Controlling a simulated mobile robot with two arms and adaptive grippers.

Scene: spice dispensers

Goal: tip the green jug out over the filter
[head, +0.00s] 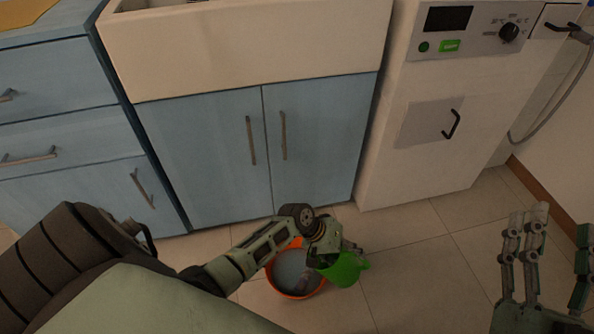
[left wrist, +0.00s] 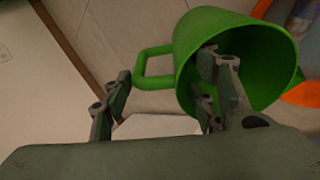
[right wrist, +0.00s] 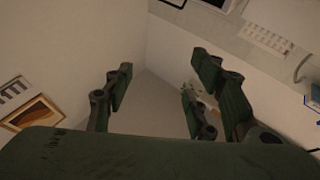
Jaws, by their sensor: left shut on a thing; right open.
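The green jug (head: 346,269) is held by my left gripper (head: 330,246) low over the floor. In the left wrist view the jug (left wrist: 190,55) is tilted, with its mouth toward the lower right. One finger of my left gripper (left wrist: 170,75) reaches inside the jug and the other is outside by the handle. An orange-rimmed round container (head: 300,296) with a greyish inside stands on the floor just left of the jug; I cannot make out a separate filter. My right gripper (head: 548,250) is open and empty at the lower right; its spread fingers (right wrist: 162,75) show in the right wrist view.
Blue cabinets (head: 200,150) under a pale sink front (head: 245,50) stand behind the container. A white washing machine (head: 420,120) is to their right. The tiled floor (head: 420,260) between the jug and my right gripper is clear.

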